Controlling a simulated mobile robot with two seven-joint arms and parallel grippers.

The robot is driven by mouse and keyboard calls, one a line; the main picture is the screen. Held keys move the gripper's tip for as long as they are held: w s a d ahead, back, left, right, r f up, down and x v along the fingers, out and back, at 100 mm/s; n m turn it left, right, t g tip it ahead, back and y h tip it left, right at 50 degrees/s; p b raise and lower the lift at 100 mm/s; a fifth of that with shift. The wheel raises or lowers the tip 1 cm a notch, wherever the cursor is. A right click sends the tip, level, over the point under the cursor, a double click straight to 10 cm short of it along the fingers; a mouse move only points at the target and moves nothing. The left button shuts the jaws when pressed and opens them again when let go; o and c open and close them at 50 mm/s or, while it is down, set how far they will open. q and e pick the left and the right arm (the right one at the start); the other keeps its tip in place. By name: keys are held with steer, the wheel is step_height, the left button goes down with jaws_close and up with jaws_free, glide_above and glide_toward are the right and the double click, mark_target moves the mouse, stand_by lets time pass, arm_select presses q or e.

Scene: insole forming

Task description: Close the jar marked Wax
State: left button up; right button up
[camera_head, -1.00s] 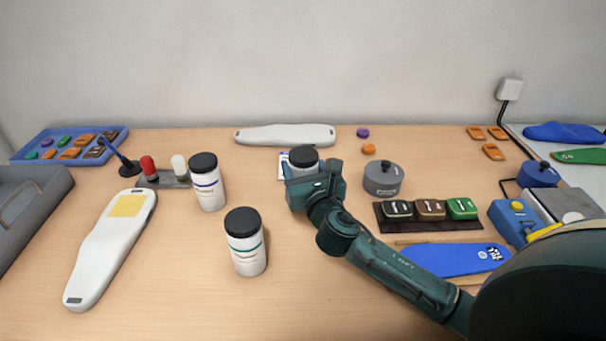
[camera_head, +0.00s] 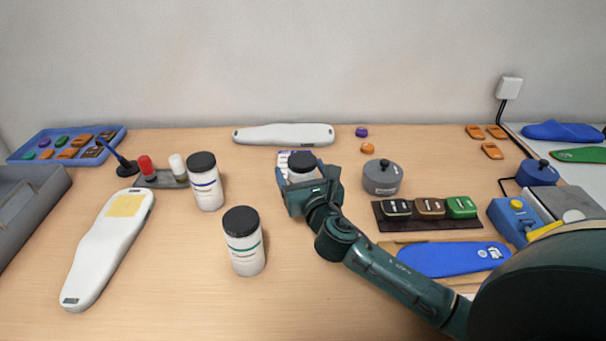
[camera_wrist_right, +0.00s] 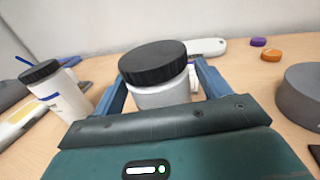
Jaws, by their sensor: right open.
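A white jar (camera_wrist_right: 162,96) with a black lid (camera_wrist_right: 153,62) stands between the open fingers of my right gripper (camera_wrist_right: 160,88). The lid sits on the jar top; I cannot tell whether it is fully tight. In the head view the same lid (camera_head: 301,162) shows just beyond my right gripper (camera_head: 307,180), which hides most of the jar body. Two more white jars with black lids stand to the left: one with a blue band (camera_head: 207,187) and one with a green band (camera_head: 245,247). The label wording is too small to read. My left gripper is out of view.
A grey lidded pot (camera_head: 381,179) and a dark tray (camera_head: 430,222) of small blocks stand right of my gripper. A pale insole form (camera_head: 284,134) lies behind, another (camera_head: 105,255) at left. The front middle of the table is clear.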

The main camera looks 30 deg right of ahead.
steer(key=shift+r, duration=0.2)
steer(key=s, duration=0.3)
steer(key=s+a, duration=0.1)
steer(key=s, duration=0.3)
steer(key=s+a, duration=0.1)
steer(key=s, duration=0.3)
steer(key=shift+s+b, duration=0.2)
steer(key=shift+b, duration=0.1)
steer(key=shift+s, duration=0.25)
